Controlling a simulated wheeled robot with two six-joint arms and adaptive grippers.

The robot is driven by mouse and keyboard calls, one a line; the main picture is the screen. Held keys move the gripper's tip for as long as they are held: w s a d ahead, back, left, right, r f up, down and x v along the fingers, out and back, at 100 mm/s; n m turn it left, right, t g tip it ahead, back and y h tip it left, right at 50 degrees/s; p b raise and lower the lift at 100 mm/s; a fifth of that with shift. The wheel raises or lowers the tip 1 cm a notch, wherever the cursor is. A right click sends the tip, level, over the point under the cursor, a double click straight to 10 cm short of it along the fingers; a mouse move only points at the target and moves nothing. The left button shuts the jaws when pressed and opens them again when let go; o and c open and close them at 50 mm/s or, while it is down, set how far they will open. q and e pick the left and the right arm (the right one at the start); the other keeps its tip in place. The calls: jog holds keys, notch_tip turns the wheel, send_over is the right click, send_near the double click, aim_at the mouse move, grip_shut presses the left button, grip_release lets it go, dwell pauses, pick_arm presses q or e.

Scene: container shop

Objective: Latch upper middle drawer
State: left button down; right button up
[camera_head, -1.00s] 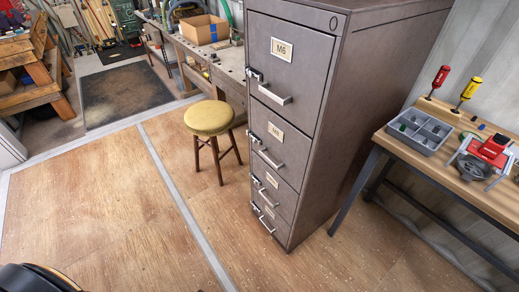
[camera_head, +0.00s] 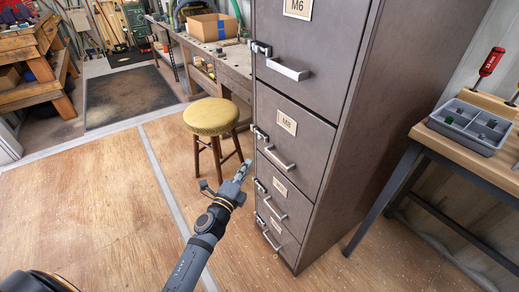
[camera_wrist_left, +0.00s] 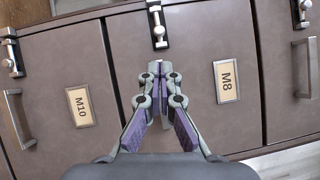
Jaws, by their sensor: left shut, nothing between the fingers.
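The tall grey-brown cabinet (camera_head: 345,130) has stacked drawers. The upper middle drawer, labelled M8 (camera_head: 300,150), looks closed; it also shows in the left wrist view (camera_wrist_left: 200,120). Its metal latch (camera_head: 259,133) is on the left edge; in the wrist view the latch (camera_wrist_left: 158,28) is just beyond my fingertips, and whether it is fastened is unclear. My left gripper (camera_head: 243,169) is shut and empty, left of the cabinet front. In the wrist view the gripper (camera_wrist_left: 160,68) points at the latch, apparently apart from it, and hides the M8 handle. My right gripper is out of view.
The M6 handle (camera_head: 288,69) and M10 handle (camera_head: 270,207) stick out from neighbouring drawers. A yellow-topped stool (camera_head: 211,117) stands left of the cabinet. A table with a grey parts tray (camera_head: 470,125) is at the right. The wooden floor at left is open.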

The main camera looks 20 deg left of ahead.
pick_arm(q)
send_near(259, 138)
jog(key=w+d, duration=0.2)
jog(key=w, duration=0.3)
jog(key=shift+w+d+r+p, duration=0.2)
jog(key=shift+w+p, duration=0.2)
jog(key=shift+w, duration=0.2)
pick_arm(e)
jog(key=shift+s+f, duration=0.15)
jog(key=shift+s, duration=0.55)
pick_arm(q)
jog(key=shift+w+a, duration=0.65)
jog(key=shift+a, duration=0.2)
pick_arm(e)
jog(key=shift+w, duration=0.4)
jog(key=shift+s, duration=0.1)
